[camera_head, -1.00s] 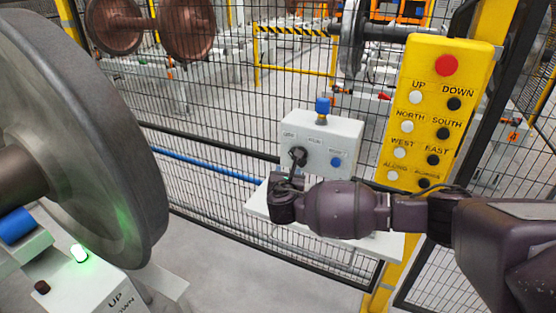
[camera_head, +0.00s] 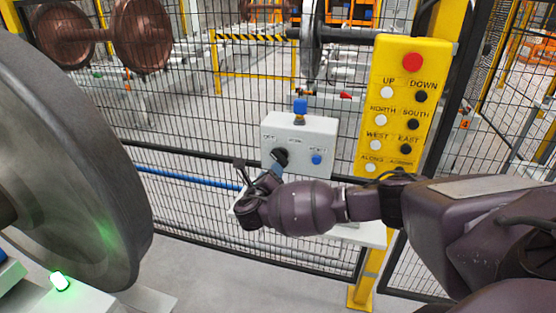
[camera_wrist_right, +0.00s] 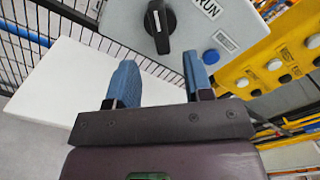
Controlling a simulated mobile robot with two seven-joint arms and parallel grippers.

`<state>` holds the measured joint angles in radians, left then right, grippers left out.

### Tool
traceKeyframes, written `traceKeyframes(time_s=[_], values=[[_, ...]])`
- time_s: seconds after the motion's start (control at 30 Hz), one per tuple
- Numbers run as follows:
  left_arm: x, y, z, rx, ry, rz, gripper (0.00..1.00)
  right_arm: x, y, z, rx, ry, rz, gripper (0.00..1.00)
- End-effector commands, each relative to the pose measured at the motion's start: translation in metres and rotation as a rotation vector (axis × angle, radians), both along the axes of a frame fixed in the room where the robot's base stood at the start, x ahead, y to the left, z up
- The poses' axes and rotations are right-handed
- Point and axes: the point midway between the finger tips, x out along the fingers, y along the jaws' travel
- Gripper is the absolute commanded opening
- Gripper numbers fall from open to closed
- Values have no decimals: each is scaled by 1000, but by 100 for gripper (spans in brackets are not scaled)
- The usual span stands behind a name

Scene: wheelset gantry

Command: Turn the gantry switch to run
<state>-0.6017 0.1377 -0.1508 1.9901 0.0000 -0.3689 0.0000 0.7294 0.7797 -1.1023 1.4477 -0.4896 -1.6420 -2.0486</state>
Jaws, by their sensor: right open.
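The gantry switch is a black rotary knob (camera_head: 281,157) on a light grey box (camera_head: 318,133) in front of the mesh fence. In the right wrist view the knob (camera_wrist_right: 159,27) shows a white mark at its upper end, pointing up in the picture; the RUN label (camera_wrist_right: 208,8) lies to its right. My right gripper (camera_head: 258,178) is open and empty, lower left of the knob in the head view. In the wrist view its blue fingertips (camera_wrist_right: 160,82) are spread below the knob, apart from it. My left gripper is not in view.
A blue push button (camera_head: 317,160) sits right of the knob, and a blue-topped part (camera_head: 300,107) stands on the box. A yellow button panel (camera_head: 405,100) with a red button is close on the right. A large wheel (camera_head: 75,170) fills the left.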

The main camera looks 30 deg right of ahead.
Motion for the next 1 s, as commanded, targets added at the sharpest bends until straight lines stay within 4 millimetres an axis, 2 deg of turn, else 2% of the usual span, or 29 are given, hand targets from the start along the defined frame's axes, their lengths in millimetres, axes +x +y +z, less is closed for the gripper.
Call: traceKeyframes(time_s=[0.3, 0.5, 0.97, 1.0], values=[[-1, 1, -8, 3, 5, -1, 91, 35, -42, -1, -1, 0, -4, 47], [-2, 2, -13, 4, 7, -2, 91, 51, -60, -1, 0, -2, -1, 47], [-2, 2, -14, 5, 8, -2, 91, 57, -67, 0, 1, -2, 0, 47], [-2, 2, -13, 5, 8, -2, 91, 57, -67, 0, 1, -2, 0, 41]])
